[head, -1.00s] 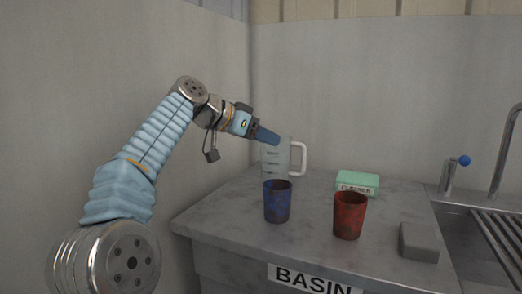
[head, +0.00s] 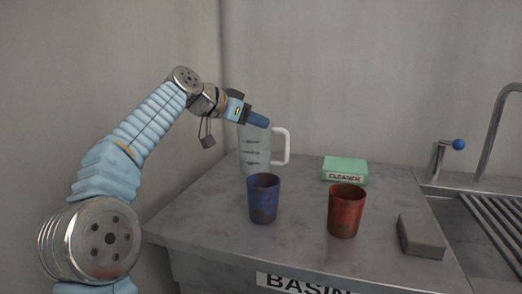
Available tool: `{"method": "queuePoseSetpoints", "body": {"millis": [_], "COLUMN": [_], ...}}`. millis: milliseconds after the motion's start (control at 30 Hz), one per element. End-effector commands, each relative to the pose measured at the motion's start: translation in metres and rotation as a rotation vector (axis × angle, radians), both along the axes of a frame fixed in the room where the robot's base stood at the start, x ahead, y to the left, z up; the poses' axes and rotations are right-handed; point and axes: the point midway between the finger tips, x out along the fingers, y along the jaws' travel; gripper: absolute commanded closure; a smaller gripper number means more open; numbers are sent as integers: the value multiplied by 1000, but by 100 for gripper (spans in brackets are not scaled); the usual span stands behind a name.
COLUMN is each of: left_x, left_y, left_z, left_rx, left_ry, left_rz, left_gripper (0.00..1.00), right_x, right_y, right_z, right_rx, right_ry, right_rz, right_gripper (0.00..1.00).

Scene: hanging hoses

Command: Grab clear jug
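The clear jug (head: 254,152) stands upright at the back left of the counter. It is see-through, with dark markings and a white handle on its right side. My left gripper (head: 258,119) is at the top of the jug, its blue finger overlapping the rim in the picture. I cannot tell whether it touches the jug or whether the fingers are apart. The blue cup in front hides part of the jug's base. My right gripper is not in view.
A stained blue cup (head: 263,199) and a red cup (head: 346,211) stand in front on the grey counter (head: 200,215). A green cleaner box (head: 344,169) is behind, and a grey block (head: 421,237) lies right. A sink with a tap (head: 492,130) is far right.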

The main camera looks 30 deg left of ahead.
Motion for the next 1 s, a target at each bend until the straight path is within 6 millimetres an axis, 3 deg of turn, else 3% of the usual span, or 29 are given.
{"method": "queuePoseSetpoints", "body": {"millis": [200,467,733,1000], "left_x": [26,29,29,29], "left_y": [-10,-11,-11,-10], "left_z": [-17,-19,-19,-19], "left_rx": [-1,-1,-1,0], "left_ry": [1,0,0,0], "left_rz": [0,0,0,1], "left_gripper": [61,61,100,100], "right_x": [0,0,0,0], "right_y": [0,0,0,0], "right_z": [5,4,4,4], "right_rx": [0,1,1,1], "right_ry": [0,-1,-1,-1], "right_rz": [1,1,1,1], "right_gripper": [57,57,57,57]}}
